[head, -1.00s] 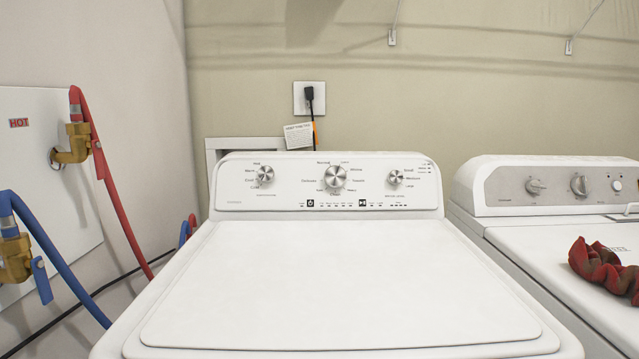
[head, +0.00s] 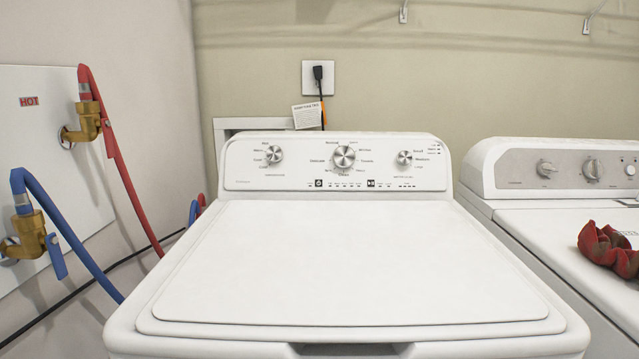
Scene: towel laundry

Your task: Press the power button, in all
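The washer (head: 345,262) stands straight ahead with its white lid shut. Its control panel (head: 260,177) runs along the back and carries three silver knobs, the middle one (head: 344,157) the largest. Below the knobs is a row of small markings with two black square buttons. The left black square (head: 318,183) bears a white symbol that looks like a power sign. The right black square (head: 371,183) bears another white symbol, too small to read surely. Neither of my grippers is in view.
A second white machine (head: 555,205) with a grey panel stands at the right, a crumpled red cloth (head: 608,249) on top. Brass valves with a red hose (head: 127,175) and a blue hose (head: 75,238) are at the left. A black plug sits in the wall outlet (head: 318,77).

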